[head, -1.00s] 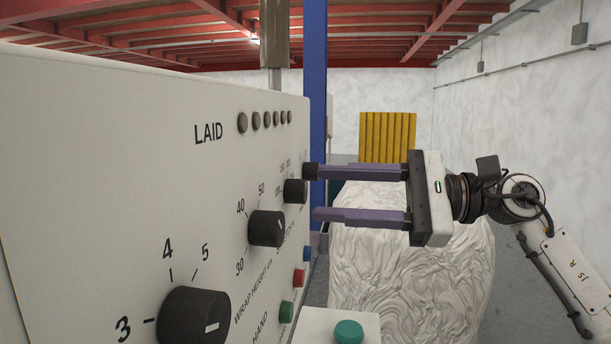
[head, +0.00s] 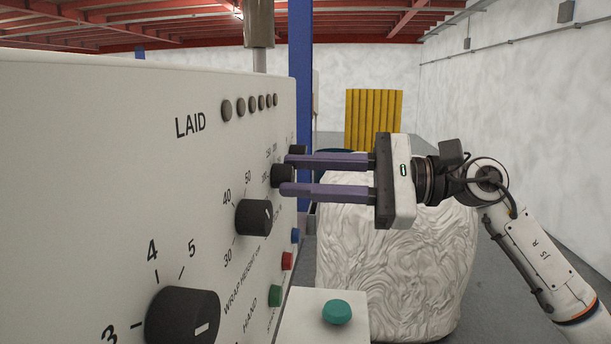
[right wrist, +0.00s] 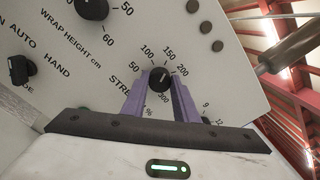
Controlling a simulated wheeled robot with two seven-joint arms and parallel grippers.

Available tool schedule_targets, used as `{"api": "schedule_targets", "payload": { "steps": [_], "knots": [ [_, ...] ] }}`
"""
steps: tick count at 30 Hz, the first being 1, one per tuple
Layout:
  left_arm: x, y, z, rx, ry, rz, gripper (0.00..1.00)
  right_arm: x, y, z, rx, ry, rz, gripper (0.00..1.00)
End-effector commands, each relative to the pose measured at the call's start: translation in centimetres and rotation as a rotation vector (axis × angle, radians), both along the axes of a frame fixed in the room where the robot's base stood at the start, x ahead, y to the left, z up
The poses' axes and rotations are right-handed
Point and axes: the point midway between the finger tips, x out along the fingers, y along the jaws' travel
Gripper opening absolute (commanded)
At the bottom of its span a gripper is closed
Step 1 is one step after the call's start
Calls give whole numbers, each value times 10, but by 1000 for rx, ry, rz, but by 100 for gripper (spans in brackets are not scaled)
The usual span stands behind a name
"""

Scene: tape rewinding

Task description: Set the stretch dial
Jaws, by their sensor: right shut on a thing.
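The stretch dial is a small black knob (right wrist: 159,79) in the right wrist view, with a scale marked 50 to 300 around it and a white pointer mark. It also shows in the head view (head: 281,176) on the white control panel (head: 120,150). My right gripper (head: 284,175) reaches in from the right at the panel. Its two purple fingers lie on either side of the knob and are shut on it, also in the right wrist view (right wrist: 159,90). The fingers partly cover the scale. My left gripper is not in view.
A wrap height dial (head: 254,217) and a larger dial (head: 183,318) sit nearer on the panel. Blue, red (head: 287,261) and green buttons lie below. A teal button (head: 337,311) tops a white box. A wrapped load (head: 400,265) stands behind my gripper.

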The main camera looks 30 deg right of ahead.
Motion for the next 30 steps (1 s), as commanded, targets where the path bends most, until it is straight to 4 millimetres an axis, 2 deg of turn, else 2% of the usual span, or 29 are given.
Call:
{"api": "schedule_targets", "payload": {
  "steps": [8, 30],
  "knots": [
    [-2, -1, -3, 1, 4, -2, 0, 0, 0, -1, 62, 87, 0, 4],
    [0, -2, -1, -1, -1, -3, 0, 1, -1, 0, 416, 556, -1, 4]
  ]
}}
